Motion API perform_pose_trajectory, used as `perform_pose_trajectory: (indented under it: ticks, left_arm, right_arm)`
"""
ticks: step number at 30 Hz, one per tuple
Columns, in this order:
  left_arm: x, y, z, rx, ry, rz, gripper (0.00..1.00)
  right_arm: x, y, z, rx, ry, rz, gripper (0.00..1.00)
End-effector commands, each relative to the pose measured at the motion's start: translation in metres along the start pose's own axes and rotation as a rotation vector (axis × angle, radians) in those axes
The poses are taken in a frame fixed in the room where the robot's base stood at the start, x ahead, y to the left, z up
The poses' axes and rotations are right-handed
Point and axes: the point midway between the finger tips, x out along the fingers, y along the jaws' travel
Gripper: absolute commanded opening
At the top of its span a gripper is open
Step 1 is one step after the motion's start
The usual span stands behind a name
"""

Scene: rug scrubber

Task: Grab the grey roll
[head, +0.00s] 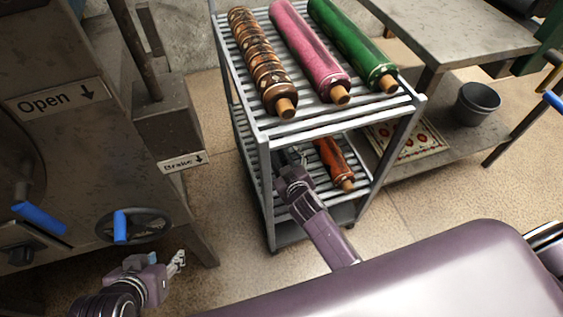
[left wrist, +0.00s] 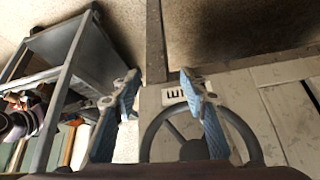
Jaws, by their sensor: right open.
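No grey roll can be made out in either view. A metal rack (head: 262,128) holds a brown patterned roll (head: 258,58), a pink roll (head: 308,50) and a green roll (head: 350,42) on its top shelf. An orange-brown roll (head: 334,160) lies on the lower shelf. My right gripper (head: 290,158) is open and reaches into the rack at the lower shelf, left of the orange-brown roll. The top shelf's edge partly hides its tips. My left gripper (head: 178,261) is low beside the machine; the left wrist view shows its fingers (left wrist: 163,92) apart and empty.
A machine with an "Open" label (head: 56,100), a handwheel (head: 142,226) and blue handles stands at the left. A table (head: 462,32) stands at the right, with a dark bucket (head: 477,103) and a patterned rug (head: 408,141) on its low shelf. Floor is clear between machine and rack.

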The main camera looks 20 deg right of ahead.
Motion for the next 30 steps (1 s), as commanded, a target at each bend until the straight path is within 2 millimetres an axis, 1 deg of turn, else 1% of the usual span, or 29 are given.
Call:
perform_pose_trajectory:
  ticks: [7, 26, 27, 28, 30]
  left_arm:
    - [0.0, 0.0002, -0.0016, 0.0, 0.006, 0.0, 0.4]
    - [-0.0001, 0.0004, -0.0016, 0.0, 0.005, 0.001, 0.4]
    - [-0.0001, 0.0003, -0.0016, 0.0, 0.005, 0.001, 0.4]
    - [-0.0004, 0.0003, -0.0017, 0.0, 0.005, 0.001, 0.4]
    - [-0.0004, 0.0003, -0.0017, 0.0, 0.005, 0.001, 0.4]
  right_arm:
    - [0.0003, 0.0001, -0.0004, 0.0, 0.0, 0.0, 0.72]
    - [0.0002, 0.0, -0.0005, 0.0, 0.001, 0.0, 0.02]
    - [0.0002, 0.0, -0.0005, 0.0, 0.001, 0.0, 0.0]
    - [0.0002, 0.001, -0.005, 0.0, 0.009, 0.001, 0.0]
    - [0.0002, 0.001, -0.005, 0.001, 0.009, 0.001, 0.0]
